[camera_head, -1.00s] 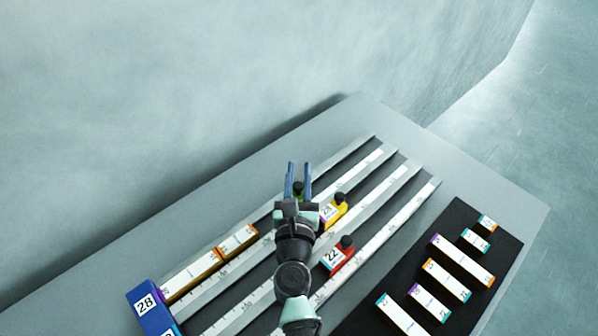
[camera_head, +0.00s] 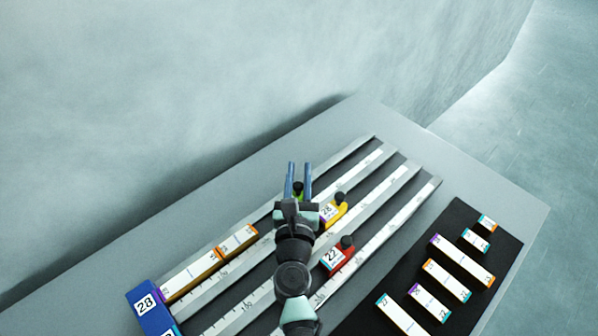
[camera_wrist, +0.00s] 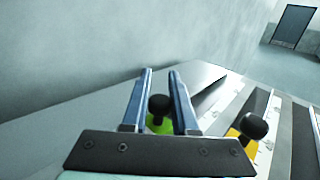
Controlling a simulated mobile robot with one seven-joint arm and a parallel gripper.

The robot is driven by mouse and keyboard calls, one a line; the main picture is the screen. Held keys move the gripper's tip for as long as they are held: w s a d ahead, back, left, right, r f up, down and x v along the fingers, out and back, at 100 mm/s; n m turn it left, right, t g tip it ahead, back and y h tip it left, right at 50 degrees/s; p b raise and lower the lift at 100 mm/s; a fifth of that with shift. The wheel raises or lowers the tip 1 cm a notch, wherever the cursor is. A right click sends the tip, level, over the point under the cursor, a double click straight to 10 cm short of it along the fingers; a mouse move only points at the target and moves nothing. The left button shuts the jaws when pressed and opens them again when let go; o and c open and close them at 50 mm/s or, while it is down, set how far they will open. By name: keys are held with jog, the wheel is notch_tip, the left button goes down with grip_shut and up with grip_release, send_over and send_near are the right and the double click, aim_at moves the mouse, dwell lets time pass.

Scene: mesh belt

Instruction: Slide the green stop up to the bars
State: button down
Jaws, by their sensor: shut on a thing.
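The green stop (camera_wrist: 158,125) with its black knob shows between my fingers in the wrist view. In the head view, its knob (camera_head: 298,187) shows between the fingertips, with my wrist hiding most of its body. My gripper (camera_head: 298,180) is shut on the green stop, in the far channel of the rack. Two white bars with orange ends, a longer bar (camera_head: 191,275) and a shorter bar (camera_head: 237,241), lie end to end in that channel, down-left of the stop. A clear stretch of channel separates the stop from the nearer bar.
A blue block (camera_head: 150,308) marked 28 stands at the channel's lower-left end. A yellow stop (camera_head: 334,212) and a red stop (camera_head: 339,258) sit in neighbouring channels, the yellow one close to my gripper. Several bars lie on a black mat (camera_head: 395,268) at right.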

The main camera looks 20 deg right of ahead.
dwell(0.3)
jog(key=a, duration=0.2)
jog(key=s+a, duration=0.1)
jog(key=a, duration=0.1)
jog(key=s+a, duration=0.1)
jog(key=a, duration=0.2)
jog(key=shift+s+f, duration=0.1)
jog(key=shift+s, duration=0.05)
jog(key=shift+d, duration=0.1)
jog(key=c, duration=0.7)
grip_release()
jog(key=shift+d, duration=0.1)
jog(key=shift+d, duration=0.1)
jog(key=b+v, duration=0.1)
jog(key=v, duration=1.1)
jog(key=shift+s+a, duration=0.25)
jog(key=shift+s, duration=0.15)
